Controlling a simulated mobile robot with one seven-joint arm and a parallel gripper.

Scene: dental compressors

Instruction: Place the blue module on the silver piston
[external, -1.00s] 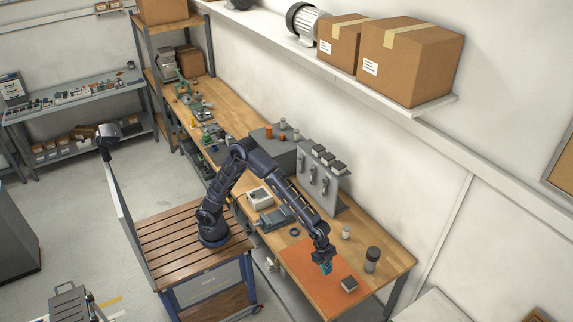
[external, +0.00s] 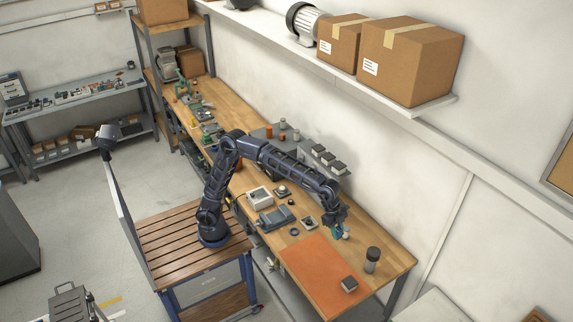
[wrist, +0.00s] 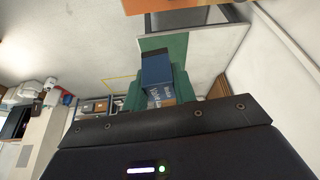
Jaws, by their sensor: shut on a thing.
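My gripper (external: 337,230) is shut on the blue module. The module (wrist: 156,70) shows blue with a printed label between green fingers in the wrist view. In the external view the gripper and module are small, held over the workbench beyond the orange mat. A small pale silver cylinder (external: 346,236), probably the silver piston, stands just right of the gripper and is partly covered by it. I cannot tell whether the module touches it. The wrist view does not show the piston clearly.
A dark-capped jar (external: 372,260) stands right of the gripper.

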